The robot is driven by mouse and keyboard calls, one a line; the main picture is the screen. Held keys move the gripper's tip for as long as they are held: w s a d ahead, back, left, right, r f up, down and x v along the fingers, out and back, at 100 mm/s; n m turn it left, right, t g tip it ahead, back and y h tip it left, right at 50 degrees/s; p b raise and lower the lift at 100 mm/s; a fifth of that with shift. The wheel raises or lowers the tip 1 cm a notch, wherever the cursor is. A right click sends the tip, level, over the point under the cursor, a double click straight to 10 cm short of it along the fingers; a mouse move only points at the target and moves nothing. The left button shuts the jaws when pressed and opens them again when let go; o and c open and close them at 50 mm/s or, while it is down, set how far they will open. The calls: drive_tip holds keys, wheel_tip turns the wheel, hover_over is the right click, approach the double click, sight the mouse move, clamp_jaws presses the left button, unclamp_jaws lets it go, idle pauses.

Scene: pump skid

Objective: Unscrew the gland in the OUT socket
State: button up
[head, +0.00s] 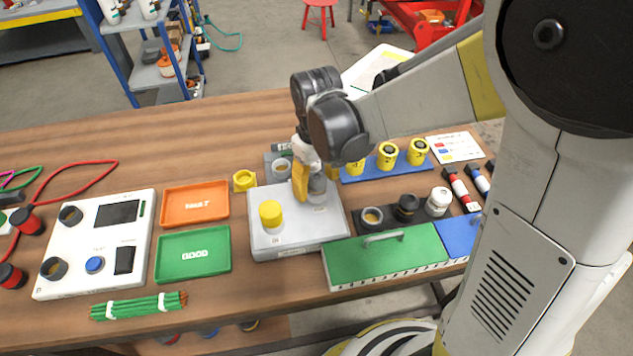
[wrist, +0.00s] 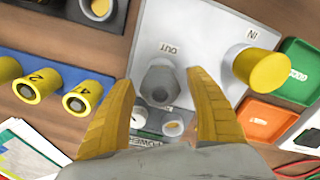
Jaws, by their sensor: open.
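The grey gland (wrist: 160,82) stands in the socket marked OUT on the light-grey pump box (wrist: 205,30); it also shows in the head view (head: 317,190), partly hidden by a finger. My gripper (wrist: 162,78) has its two yellow fingers apart, one on each side of the gland in the wrist view, with visible gaps. In the head view my gripper (head: 315,186) points down over the back right of the box (head: 297,243). A yellow cap (head: 270,214) stands on the IN socket, and it shows at the right in the wrist view (wrist: 262,70).
Orange (head: 195,204) and green (head: 193,253) trays lie left of the box. Numbered yellow caps (head: 387,155) on a blue strip, a dark holder (head: 400,218) and a green lidded case (head: 385,260) crowd the right.

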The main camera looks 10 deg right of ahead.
drive_tip(key=m, duration=0.8)
drive_tip(key=shift+c, duration=0.2)
drive_tip(key=c, duration=1.2)
drive_tip(key=shift+o, duration=0.2)
drive_tip(key=n, duration=0.4)
drive_tip(key=shift+n, duration=0.4)
drive_tip(key=n, duration=0.4)
drive_tip(key=o, duration=1.2)
